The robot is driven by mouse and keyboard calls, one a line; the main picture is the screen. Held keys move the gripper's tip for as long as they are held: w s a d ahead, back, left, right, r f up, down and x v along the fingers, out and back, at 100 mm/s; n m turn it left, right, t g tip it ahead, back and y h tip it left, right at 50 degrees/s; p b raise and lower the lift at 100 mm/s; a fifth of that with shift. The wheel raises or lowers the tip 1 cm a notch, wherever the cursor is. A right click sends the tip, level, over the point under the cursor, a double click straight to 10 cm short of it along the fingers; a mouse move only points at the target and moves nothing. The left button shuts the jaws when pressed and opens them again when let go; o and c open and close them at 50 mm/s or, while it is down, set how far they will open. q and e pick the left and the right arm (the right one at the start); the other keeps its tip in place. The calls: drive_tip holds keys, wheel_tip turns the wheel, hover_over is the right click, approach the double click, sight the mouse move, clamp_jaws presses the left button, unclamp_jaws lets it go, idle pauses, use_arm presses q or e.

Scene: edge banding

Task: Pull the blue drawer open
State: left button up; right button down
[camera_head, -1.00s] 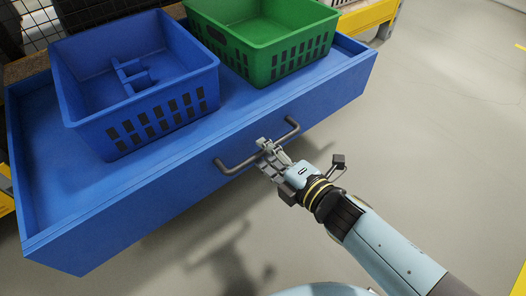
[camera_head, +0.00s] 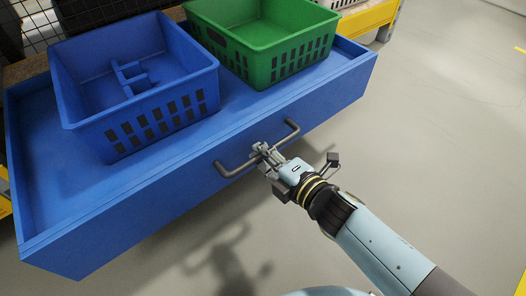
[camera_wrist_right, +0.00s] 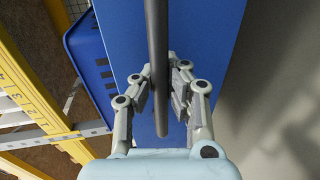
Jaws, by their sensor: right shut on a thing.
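The blue drawer (camera_head: 130,208) stands pulled out from the rack, its front toward me. A grey bar handle (camera_head: 236,167) is fixed to the drawer front. My right gripper (camera_head: 262,152) is shut on the handle near the middle of its bar. In the right wrist view the dark handle bar (camera_wrist_right: 157,40) runs between the two fingers of the right gripper (camera_wrist_right: 160,88), with the blue drawer front (camera_wrist_right: 205,35) behind it. My left gripper is not in view.
A blue basket (camera_head: 140,85) and a green basket (camera_head: 265,40) stand in the drawer. A yellow rack beam (camera_head: 368,17) lies behind on the right. The grey floor (camera_head: 440,140) is clear in front and to the right.

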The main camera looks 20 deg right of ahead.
drive_tip(key=shift+s, duration=0.1)
idle(0.3)
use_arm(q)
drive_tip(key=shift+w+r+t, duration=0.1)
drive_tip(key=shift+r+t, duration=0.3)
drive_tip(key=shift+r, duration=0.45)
use_arm(e)
drive_tip(key=f+v, duration=0.3)
drive_tip(key=v, duration=1)
drive_tip(key=shift+s+d, duration=0.25)
drive_tip(key=shift+s, duration=0.4)
drive_tip(key=c, duration=2)
unclamp_jaws()
drive_tip(key=shift+r, duration=0.2)
drive_tip(key=shift+c, duration=0.2)
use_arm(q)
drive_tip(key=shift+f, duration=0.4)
use_arm(e)
drive_tip(key=o, duration=0.8)
drive_tip(key=shift+c, duration=0.2)
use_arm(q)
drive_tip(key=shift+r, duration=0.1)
use_arm(e)
drive_tip(key=v, duration=1.2)
